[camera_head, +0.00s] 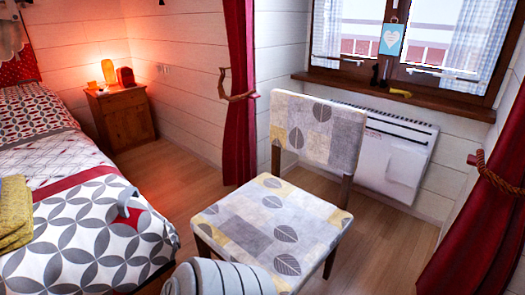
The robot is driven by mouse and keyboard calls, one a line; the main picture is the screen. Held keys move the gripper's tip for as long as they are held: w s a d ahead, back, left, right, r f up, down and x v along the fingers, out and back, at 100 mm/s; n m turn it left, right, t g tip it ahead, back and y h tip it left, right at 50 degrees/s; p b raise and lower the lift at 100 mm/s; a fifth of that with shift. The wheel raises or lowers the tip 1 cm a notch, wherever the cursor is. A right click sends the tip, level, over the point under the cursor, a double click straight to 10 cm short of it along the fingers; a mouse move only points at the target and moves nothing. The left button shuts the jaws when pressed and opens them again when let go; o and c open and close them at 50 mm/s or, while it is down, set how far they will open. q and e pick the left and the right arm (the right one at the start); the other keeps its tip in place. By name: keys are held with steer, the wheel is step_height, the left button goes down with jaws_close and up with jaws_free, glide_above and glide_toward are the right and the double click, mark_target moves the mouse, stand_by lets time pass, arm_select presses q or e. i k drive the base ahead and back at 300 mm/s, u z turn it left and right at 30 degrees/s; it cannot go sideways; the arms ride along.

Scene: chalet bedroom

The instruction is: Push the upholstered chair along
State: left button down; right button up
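The upholstered chair (268,228) stands upright on the wooden floor in the middle of the head view. Its seat and backrest have a grey, white and yellow patchwork with leaf prints, and its legs are wood. The backrest (318,130) is on the far side, toward the window wall. The near part of the seat is partly covered by a rolled grey-striped textile at the bottom edge. Neither of my grippers shows in the head view, so I see no contact with the chair.
A bed (75,215) with patterned covers fills the left. A wooden nightstand (125,117) with a glowing lamp stands behind it. A white wall heater (385,150) is behind the chair. Red curtains hang behind and at right (485,235). The rolled striped textile (220,279) is in front. Floor shows right of the chair.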

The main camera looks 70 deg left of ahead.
mark_target(269, 223)
steer(key=i, duration=0.35)
steer(key=u, duration=2.25)
steer(key=i, duration=0.5)
steer(key=z, duration=0.05)
